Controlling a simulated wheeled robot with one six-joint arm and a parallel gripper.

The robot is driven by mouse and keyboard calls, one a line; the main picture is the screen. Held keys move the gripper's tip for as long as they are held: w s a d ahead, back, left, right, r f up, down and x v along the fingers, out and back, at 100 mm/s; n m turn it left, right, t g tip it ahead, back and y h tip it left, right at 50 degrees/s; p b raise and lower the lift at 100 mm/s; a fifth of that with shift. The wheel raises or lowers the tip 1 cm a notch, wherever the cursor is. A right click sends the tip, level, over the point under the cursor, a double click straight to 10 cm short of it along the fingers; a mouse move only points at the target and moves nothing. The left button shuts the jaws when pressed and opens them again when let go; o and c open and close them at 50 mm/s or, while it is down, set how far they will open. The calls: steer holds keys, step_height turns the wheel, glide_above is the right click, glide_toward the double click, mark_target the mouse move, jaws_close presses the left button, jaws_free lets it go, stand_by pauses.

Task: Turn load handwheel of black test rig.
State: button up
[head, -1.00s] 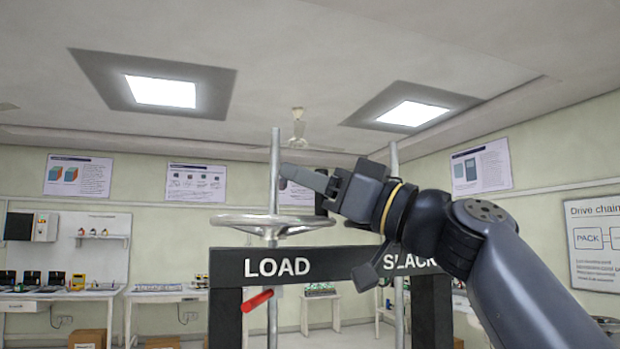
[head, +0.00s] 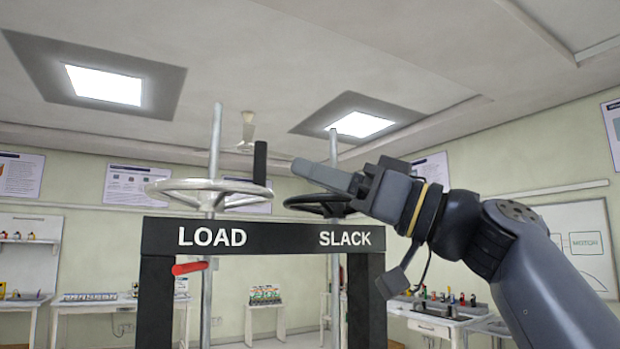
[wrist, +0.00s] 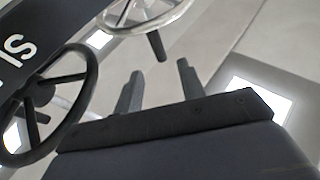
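The black test rig (head: 295,237) stands at centre left, lettered LOAD and SLACK. The silver load handwheel (head: 180,184) lies flat above its left end, around a grey threaded rod. An upright black handle (head: 260,163) stands on the wheel's right rim. My gripper (head: 303,170) points left, a little right of this handle and apparently apart from it; depth is hard to judge. In the wrist view my gripper's fingers (wrist: 158,80) are apart with nothing between them. The silver wheel (wrist: 112,14) and its handle (wrist: 156,45) show beyond them.
The black slack handwheel (head: 305,204) sits on the right rod, just below and behind my gripper. It is close at left in the wrist view (wrist: 82,105). A red handle (head: 189,267) juts out under the beam. Benches line the back wall.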

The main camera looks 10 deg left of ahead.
steer(key=shift+s, duration=0.1)
steer(key=shift+c, duration=0.9)
steer(key=shift+s+r+n, duration=0.2)
steer(key=shift+n, duration=0.2)
steer(key=shift+c, duration=0.8)
steer(key=s+n+t+h+p, duration=0.1)
steer(key=s+n, duration=0.1)
steer(key=s+d+r+n+t+h+p, duration=0.1)
steer(key=s+n, duration=0.1)
steer(key=s+d+n+h+p, duration=0.1)
steer(key=n, duration=0.1)
steer(key=shift+s+r+n+t, duration=0.3)
steer(key=shift+s+r+t, duration=0.1)
jaws_close()
steer(key=s+d+n+t+h+p, duration=0.2)
steer(key=s+n+t+h, duration=0.1)
steer(key=s+n, duration=0.15)
steer(key=w+a+n+p, duration=0.1)
steer(key=w+a+p, duration=0.5)
steer(key=w+a, duration=0.2)
steer(key=shift+w+a+n+h, duration=0.3)
steer(key=shift+w+a+n, duration=0.1)
steer(key=shift+a, duration=0.3)
